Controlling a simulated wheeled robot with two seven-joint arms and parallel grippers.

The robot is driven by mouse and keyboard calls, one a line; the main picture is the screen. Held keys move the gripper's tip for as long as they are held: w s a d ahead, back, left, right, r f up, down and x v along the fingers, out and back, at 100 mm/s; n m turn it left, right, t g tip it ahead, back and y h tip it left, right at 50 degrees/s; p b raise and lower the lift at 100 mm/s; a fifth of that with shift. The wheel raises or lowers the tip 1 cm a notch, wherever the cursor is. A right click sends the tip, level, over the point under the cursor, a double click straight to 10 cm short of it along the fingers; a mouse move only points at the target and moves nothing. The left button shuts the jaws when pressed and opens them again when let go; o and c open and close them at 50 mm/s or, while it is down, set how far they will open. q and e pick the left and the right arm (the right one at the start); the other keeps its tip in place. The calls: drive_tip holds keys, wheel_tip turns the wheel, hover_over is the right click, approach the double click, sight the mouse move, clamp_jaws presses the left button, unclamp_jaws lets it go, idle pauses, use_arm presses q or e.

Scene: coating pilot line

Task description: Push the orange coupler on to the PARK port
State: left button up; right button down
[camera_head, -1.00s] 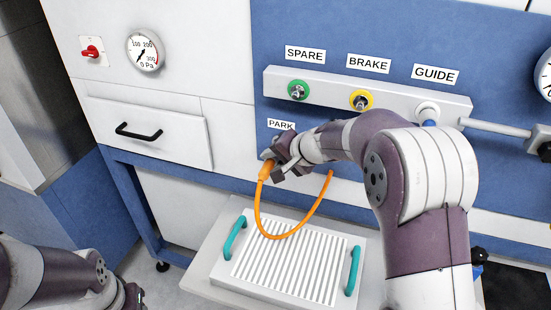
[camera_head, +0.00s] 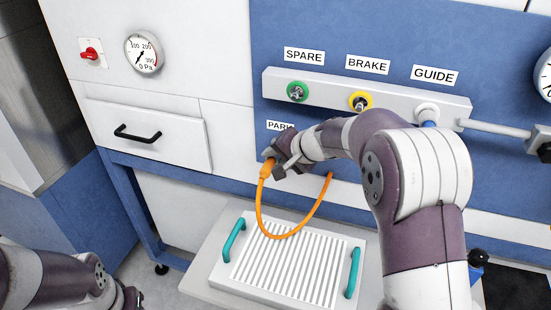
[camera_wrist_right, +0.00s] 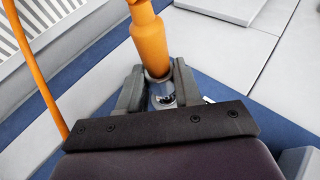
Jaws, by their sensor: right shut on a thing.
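The orange coupler (camera_head: 266,170) is in my right gripper (camera_head: 274,164), just below and left of the PARK label (camera_head: 279,126). In the right wrist view, the coupler (camera_wrist_right: 150,42) runs between the two dark fingers of the gripper (camera_wrist_right: 159,88), with a silvery metal end showing between them. An orange hose (camera_head: 285,236) loops down from the coupler and back up to the blue panel. The PARK port itself is hidden behind my right gripper and wrist, so I cannot tell whether the coupler touches it. My left arm shows at bottom left; its gripper is out of frame.
A ribbed tray (camera_head: 217,275) with teal handles stands below. A black-handled drawer (camera_head: 180,140) is at left.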

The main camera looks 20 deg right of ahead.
drive_tip(key=shift+w+d+r, duration=0.1)
drive_tip(key=shift+w+d, duration=0.5)
drive_tip(key=shift+w, duration=0.3)
drive_tip(key=c, duration=0.7)
unclamp_jaws()
drive_tip(key=b+v, duration=0.1)
drive_tip(key=v, duration=1.1)
drive_tip(key=shift+s+d, duration=0.2)
drive_tip(key=shift+r, duration=0.1)
